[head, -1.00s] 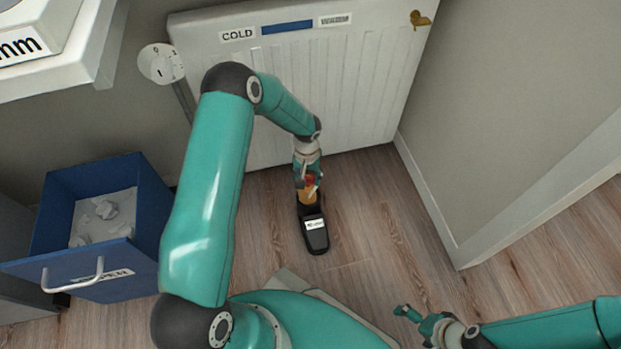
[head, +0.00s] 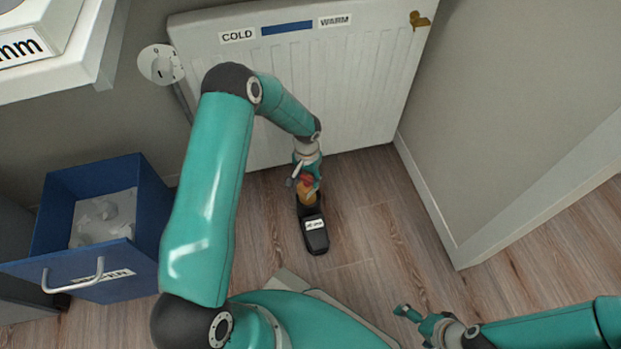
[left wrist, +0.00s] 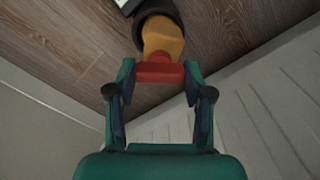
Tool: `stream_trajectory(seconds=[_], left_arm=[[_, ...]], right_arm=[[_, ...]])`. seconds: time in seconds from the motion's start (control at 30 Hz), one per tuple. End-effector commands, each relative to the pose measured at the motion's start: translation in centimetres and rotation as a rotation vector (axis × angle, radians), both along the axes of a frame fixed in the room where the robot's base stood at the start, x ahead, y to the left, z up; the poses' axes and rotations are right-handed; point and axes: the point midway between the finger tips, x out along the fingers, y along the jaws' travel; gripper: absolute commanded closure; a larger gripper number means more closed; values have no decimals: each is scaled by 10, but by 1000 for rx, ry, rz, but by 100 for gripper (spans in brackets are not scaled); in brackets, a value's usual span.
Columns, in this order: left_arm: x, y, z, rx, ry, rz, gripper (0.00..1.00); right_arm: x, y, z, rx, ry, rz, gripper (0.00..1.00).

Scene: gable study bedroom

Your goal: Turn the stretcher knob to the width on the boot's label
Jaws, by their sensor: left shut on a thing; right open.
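A black boot (head: 315,236) stands on the wood floor in front of the radiator, with a small white label (head: 314,225) on it, too small to read. An orange-yellow stretcher (head: 307,194) sits in the boot's opening; it also shows in the left wrist view (left wrist: 163,38). Its red knob (left wrist: 160,73) is between the fingers of my left gripper (left wrist: 160,80), which is shut on it. In the head view, my left gripper (head: 305,178) is above the boot and partly covers the knob. My right gripper (head: 420,318) is open and empty at the lower right.
A white radiator (head: 360,90) with COLD and WARM labels stands behind the boot. A blue drawer (head: 150,205) holding crumpled paper is open at the left. A wall corner (head: 460,262) juts in at the right. Floor right of the boot is clear.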

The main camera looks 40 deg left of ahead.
Motion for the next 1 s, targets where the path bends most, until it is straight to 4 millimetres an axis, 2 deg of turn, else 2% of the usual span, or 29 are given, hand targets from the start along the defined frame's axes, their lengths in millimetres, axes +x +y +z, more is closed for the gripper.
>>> stream_trajectory(seconds=[0.57, 0.6, 0.7, 0.73, 1.0], left_arm=[[0, 0, 0, 1, -1, 1, 83], [0, 0, 0, 1, -1, 1, 44], [0, 0, 0, 1, -1, 1, 27], [0, 0, 0, 0, -1, 1, 23], [0, 0, 0, 0, 0, 1, 23]], right_arm=[[0, 0, 0, 0, 0, 0, 0], [0, 0, 0, 0, 0, 0, 0], [0, 0, 0, 0, 0, 0, 0], [0, 0, 0, 0, 0, 0, 0], [0, 0, 0, 0, 0, 0, 0]])
